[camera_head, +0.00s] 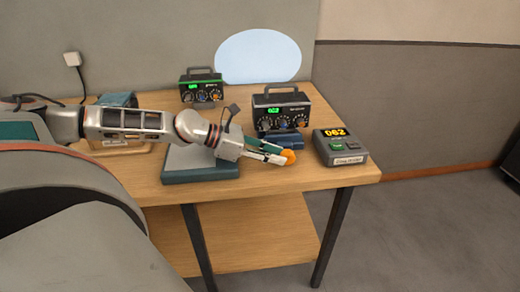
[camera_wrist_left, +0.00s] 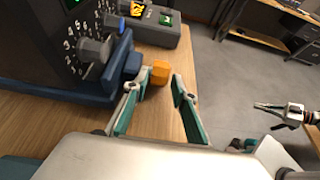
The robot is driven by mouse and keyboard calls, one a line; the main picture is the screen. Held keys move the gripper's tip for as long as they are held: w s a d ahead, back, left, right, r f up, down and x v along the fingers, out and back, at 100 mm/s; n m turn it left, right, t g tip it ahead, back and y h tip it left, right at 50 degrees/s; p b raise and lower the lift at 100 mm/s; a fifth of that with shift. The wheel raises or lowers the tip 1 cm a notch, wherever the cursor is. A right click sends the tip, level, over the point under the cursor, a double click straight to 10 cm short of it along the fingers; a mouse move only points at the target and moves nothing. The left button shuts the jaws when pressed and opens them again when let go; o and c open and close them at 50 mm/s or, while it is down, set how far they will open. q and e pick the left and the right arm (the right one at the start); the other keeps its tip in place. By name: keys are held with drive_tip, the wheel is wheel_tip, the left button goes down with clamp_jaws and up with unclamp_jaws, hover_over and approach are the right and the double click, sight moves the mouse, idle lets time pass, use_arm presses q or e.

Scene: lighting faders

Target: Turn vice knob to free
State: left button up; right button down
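The orange vice knob (camera_head: 289,157) sits at the near end of the blue vice (camera_head: 283,141), below a dark box with dials. My left gripper (camera_head: 279,156) is open and reaches to the knob from the left. In the left wrist view the orange knob (camera_wrist_left: 160,72) shows just beyond the two open fingertips, closer to the left finger. A gap shows between the knob and the right finger; contact with the left one cannot be told. The blue vice (camera_wrist_left: 85,90) runs along the left there. My right gripper (camera_wrist_left: 270,115) appears at the right, away from the table, fingers apart and empty.
The dark dial box (camera_head: 281,110) stands behind the knob. A grey unit with an orange display (camera_head: 340,146) stands to its right. A second dial box (camera_head: 201,89) is farther back. A grey flat block (camera_head: 198,165) lies under my left arm. The table's front edge is close.

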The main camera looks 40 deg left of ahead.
use_arm(q)
drive_tip(key=shift+v, duration=3.35)
drive_tip(key=shift+r, duration=0.1)
